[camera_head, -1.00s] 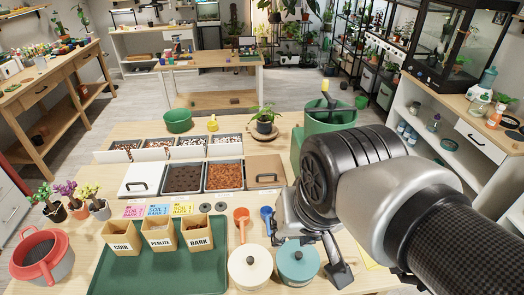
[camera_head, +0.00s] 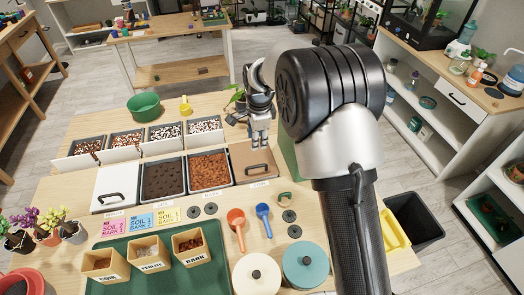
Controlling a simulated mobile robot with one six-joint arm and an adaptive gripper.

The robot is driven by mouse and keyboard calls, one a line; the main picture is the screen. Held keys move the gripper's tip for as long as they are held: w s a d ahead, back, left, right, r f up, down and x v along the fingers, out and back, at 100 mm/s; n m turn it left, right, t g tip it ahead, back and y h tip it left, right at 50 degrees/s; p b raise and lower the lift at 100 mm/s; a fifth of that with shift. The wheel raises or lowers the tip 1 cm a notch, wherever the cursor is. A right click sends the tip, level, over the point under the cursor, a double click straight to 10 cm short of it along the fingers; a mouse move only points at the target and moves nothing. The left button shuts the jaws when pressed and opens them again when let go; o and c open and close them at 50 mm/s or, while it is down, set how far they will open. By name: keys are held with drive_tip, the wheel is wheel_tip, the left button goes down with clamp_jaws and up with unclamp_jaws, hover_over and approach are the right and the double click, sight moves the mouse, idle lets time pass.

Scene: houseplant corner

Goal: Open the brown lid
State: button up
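The brown lid (camera_head: 238,156) covers the rightmost bin of the front row in the head view. Its dark handle (camera_head: 258,169) lies near the lid's front edge. The lid lies flat and closed. My gripper (camera_head: 261,144) points down over the back right part of the lid, behind the handle in the picture. It appears empty and apart from the handle. Its fingers are small here, and I cannot tell how far apart they are. My arm hides the table to the right of the lid.
A white lid (camera_head: 117,184) covers the front row's leftmost bin. Open bins of dark soil (camera_head: 163,180) and orange-brown material (camera_head: 209,172) lie between. A potted plant is partly hidden behind my gripper. A cream pot (camera_head: 256,272) and a teal pot (camera_head: 305,264) stand in front.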

sight(255, 166)
drive_tip(key=w+f+b, duration=0.1)
drive_tip(key=f, duration=0.4)
drive_tip(key=w+f+b, duration=0.1)
drive_tip(key=f, duration=0.5)
drive_tip(key=w+f+b, duration=0.1)
drive_tip(key=f, duration=0.5)
drive_tip(key=shift+w+a+f, duration=0.15)
drive_tip(key=shift+a, duration=0.2)
drive_tip(key=shift+c, duration=0.2)
clamp_jaws()
